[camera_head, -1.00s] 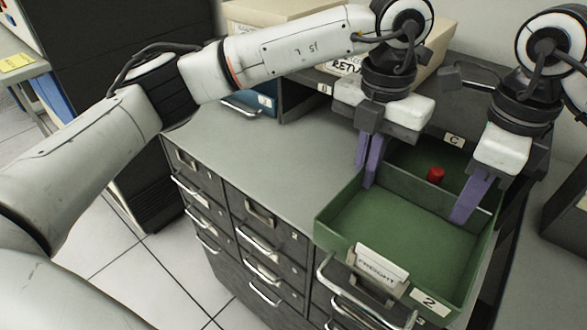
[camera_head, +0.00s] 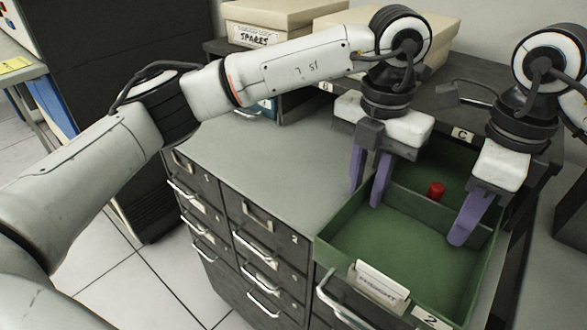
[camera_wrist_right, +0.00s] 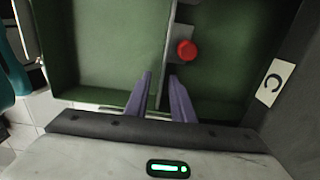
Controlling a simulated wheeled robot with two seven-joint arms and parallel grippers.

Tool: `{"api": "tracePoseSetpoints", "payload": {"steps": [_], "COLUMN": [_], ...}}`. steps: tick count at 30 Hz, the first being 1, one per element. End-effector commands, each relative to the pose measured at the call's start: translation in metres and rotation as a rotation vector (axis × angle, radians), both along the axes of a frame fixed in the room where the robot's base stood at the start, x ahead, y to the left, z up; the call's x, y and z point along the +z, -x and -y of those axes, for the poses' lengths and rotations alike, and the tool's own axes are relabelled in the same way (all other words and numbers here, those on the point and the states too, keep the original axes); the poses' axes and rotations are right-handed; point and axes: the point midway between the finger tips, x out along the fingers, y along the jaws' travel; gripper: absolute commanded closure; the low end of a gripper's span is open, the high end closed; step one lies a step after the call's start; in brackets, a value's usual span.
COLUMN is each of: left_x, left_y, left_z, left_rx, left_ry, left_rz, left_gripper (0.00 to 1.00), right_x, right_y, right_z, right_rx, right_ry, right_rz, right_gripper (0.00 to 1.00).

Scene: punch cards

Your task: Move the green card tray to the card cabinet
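The green card tray (camera_head: 345,262), an open box with a "2" label and a FREIGHT card at its front, sits at the right end of the grey card cabinet (camera_head: 262,218). My right gripper (camera_head: 463,235) is over the tray's right side.
The cabinet's grey top (camera_head: 255,150) is clear left of the tray. A SPARES box (camera_head: 262,35) and other boxes stand at the back. A dark cabinet (camera_head: 105,110) stands at the left.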

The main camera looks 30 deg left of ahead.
Motion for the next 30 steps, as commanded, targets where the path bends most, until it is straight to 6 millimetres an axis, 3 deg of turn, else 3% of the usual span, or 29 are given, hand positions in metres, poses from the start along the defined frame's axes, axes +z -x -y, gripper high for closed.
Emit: {"api": "tracePoseSetpoints", "payload": {"steps": [8, 21, 26, 30], "left_x": [0.014, 0.077, 0.084, 0.084], "left_y": [-0.001, 0.001, 0.001, 0.002], "left_z": [0.000, 0.005, 0.006, 0.006], "left_rx": [0.001, -0.011, -0.015, -0.016], "left_ry": [0.000, 0.012, 0.012, 0.012], "left_rz": [0.002, 0.009, 0.008, 0.007], "left_gripper": [0.78, 0.78, 0.78, 0.78], "right_x": [0.000, -0.004, 0.000, 0.017], "right_y": [0.000, 0.002, 0.002, 0.001], "right_z": [0.001, 0.000, -0.001, -0.001], "right_rx": [-0.001, 0.004, 0.005, 0.004], "right_ry": [0.001, 0.009, 0.009, 0.001], "right_rz": [0.000, -0.009, -0.007, 0.001], "right_gripper": [0.78, 0.78, 0.78, 0.78]}}
